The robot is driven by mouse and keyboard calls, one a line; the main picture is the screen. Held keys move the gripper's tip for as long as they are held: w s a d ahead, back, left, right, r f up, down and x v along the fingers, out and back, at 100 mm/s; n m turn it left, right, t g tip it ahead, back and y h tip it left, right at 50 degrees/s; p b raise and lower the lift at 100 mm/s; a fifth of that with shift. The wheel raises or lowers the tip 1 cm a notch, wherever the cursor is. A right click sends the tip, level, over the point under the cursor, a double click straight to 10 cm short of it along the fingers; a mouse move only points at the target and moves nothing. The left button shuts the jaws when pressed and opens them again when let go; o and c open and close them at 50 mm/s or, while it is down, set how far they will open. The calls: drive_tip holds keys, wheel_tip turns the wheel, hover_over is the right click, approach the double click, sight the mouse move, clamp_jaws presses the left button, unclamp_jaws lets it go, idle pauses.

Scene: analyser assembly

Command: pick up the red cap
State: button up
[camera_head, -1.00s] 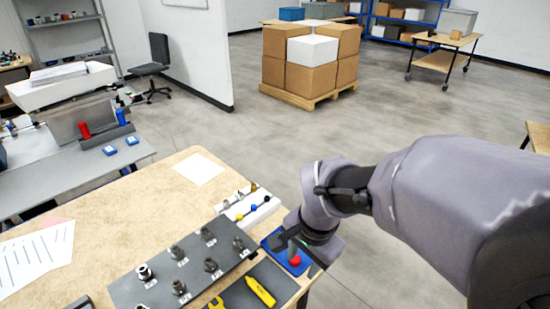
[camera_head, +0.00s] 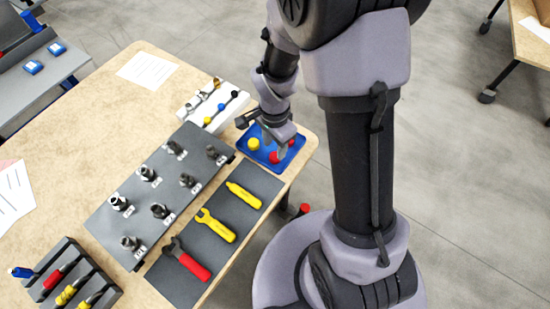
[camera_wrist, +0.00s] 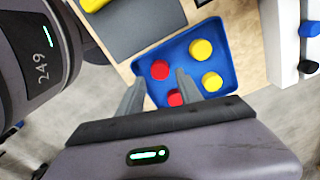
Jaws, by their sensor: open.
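The blue tray (camera_head: 297,142) sits at the right corner of the wooden table. In the wrist view the tray (camera_wrist: 226,92) holds two red caps and two yellow caps. One red cap (camera_wrist: 160,69) lies near the line between my fingertips; the other red cap (camera_wrist: 175,98) shows between the fingers, lower in the picture. The yellow caps (camera_wrist: 201,49) and (camera_wrist: 212,81) lie to the right of the fingers. My gripper (camera_wrist: 161,77) is open and points down at the tray, with nothing held. In the head view my fingers partly hide the caps; I cannot tell the fingertips' height.
A grey plate (camera_head: 165,190) with several metal fittings and a dark mat (camera_head: 212,255) with yellow and red tools lie on the table to the left. A tool holder (camera_head: 75,285) stands at the lower left.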

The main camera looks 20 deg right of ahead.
sight(275, 156)
wheel_tip(275, 156, down, 5)
drive_tip(key=b, duration=0.2)
drive_tip(key=shift+b, duration=0.3)
drive_tip(key=shift+r, duration=0.15)
clamp_jaws()
